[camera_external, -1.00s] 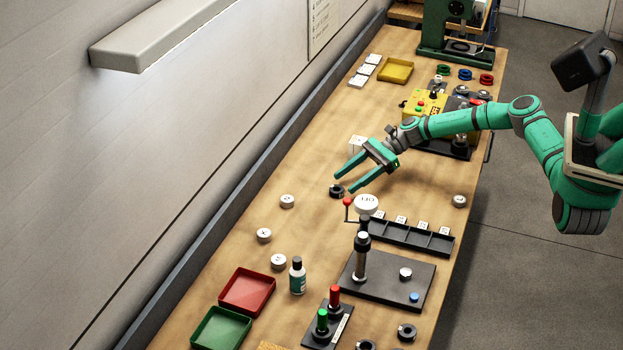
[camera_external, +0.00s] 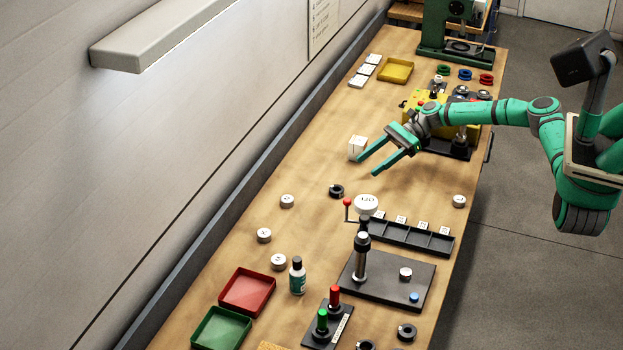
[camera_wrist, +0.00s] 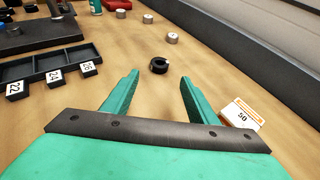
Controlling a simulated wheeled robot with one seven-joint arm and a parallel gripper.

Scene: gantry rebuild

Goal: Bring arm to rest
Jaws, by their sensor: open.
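My gripper (camera_external: 367,167) is green with two long fingers and hangs above the wooden bench (camera_external: 310,215). It is open, and nothing lies between its fingers. The wrist view also shows my gripper (camera_wrist: 158,88) with its fingers apart. A black ring (camera_external: 336,191) lies on the bench beyond the fingertips, apart from them; it shows in the wrist view (camera_wrist: 159,65) too. My arm reaches in from the right over the bench.
A white box (camera_external: 357,148) stands close to my gripper. A black compartment tray (camera_external: 410,237) and a dial stand (camera_external: 366,206) are nearer the camera. A yellow control box (camera_external: 412,101) is behind my arm. Bare bench lies around the black ring.

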